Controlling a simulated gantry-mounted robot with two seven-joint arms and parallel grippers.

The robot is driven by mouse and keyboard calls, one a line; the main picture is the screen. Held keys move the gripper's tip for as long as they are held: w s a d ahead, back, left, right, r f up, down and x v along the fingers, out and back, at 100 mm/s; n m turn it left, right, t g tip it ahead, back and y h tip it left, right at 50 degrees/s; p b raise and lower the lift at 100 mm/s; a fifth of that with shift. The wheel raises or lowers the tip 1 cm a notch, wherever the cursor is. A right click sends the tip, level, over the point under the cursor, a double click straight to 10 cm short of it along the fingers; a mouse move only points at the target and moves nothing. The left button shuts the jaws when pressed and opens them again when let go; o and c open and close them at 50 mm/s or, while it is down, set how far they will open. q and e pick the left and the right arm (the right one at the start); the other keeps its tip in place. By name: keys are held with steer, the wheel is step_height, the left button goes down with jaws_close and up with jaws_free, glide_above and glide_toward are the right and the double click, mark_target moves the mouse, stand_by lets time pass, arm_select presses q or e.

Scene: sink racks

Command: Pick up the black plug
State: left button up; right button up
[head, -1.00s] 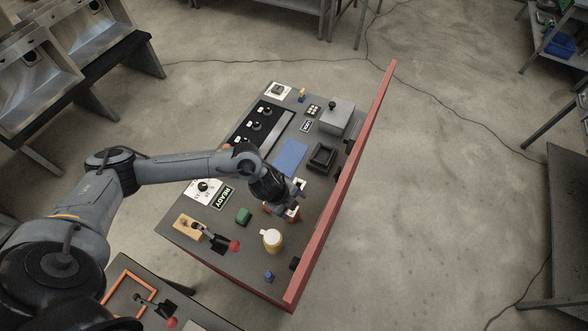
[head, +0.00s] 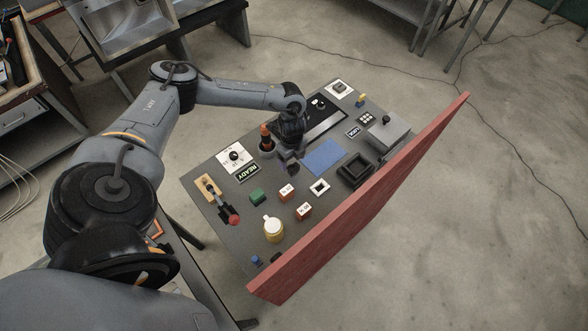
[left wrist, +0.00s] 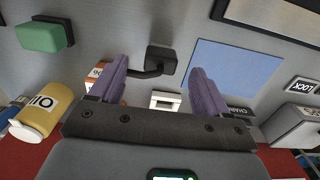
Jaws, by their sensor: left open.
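My left gripper (head: 287,163) is over the middle of the grey board, pointing down. In the left wrist view its two purple fingers (left wrist: 158,76) are wide apart with nothing gripped. A small black block with a short bent black cord (left wrist: 161,59), which looks like the black plug, lies on the board just beyond and between the fingertips. Its cord runs toward the left finger. In the head view this block is hidden by the gripper. My right gripper is not in view.
A red wall (head: 375,190) edges the board's near right side.

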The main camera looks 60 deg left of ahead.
mark_target(294, 166)
arm_select(q)
steer(key=f, duration=0.3)
steer(key=f+p, duration=0.1)
steer(key=shift+w+d+f, duration=0.15)
steer(key=shift+d+f, duration=0.1)
steer(key=shift+d, duration=0.1)
steer(key=shift+f, duration=0.4)
steer(key=c, duration=1)
steer(key=shift+c, duration=0.2)
steer(key=shift+r, duration=0.2)
